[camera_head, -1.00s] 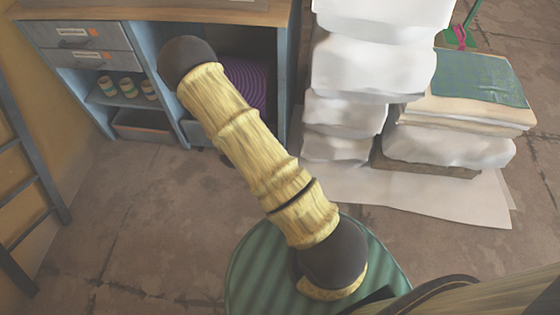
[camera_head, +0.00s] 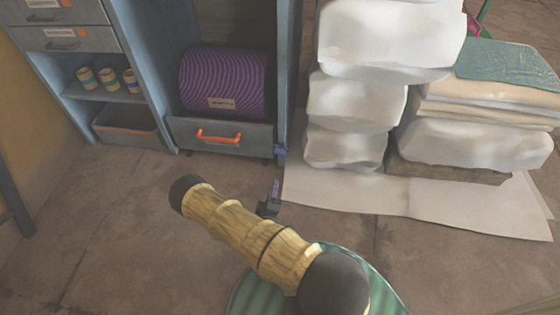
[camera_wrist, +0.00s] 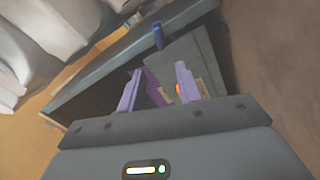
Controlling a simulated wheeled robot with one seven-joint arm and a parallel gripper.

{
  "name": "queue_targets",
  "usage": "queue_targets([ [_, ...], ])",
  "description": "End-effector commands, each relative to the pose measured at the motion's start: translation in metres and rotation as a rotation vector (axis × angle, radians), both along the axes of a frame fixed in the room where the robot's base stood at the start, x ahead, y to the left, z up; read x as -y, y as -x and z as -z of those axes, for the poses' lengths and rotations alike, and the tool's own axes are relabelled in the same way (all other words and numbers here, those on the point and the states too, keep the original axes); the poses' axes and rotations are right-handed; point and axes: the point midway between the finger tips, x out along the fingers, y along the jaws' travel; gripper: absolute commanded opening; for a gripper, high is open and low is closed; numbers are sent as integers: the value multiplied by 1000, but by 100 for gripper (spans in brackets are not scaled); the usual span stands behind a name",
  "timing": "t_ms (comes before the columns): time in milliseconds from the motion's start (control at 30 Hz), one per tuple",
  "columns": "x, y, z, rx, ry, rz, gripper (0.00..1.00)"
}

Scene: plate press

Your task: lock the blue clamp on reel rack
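The reel rack is a blue-grey shelf unit (camera_head: 150,75) at the upper left in the head view. A purple reel (camera_head: 224,82) lies in its right bay, above a drawer with an orange handle (camera_head: 218,137). The small blue clamp (camera_head: 281,152) is at the lower end of the rack's right-hand post. It shows as an upright blue piece (camera_wrist: 158,35) at the upper middle of the wrist view. My gripper (camera_head: 271,196) is low in front of the rack, apart from the clamp. In the wrist view its two lilac fingers (camera_wrist: 158,88) stand open with nothing gripped.
White wrapped bundles (camera_head: 360,100) stand close right of the rack on a pale sheet (camera_head: 460,208). A stack with a green top (camera_head: 510,62) is beyond them. The floor (camera_head: 100,215) in front of the rack is clear on the left.

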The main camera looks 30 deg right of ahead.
Motion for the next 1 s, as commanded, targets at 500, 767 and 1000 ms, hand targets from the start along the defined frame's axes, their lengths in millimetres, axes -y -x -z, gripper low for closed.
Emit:
queue_targets([
  [500, 6, -8, 1, 4, 4, 1, 35],
  [767, 28, -42, 4, 6, 3, 1, 35],
  [1000, 53, -77, 3, 6, 3, 1, 35],
])
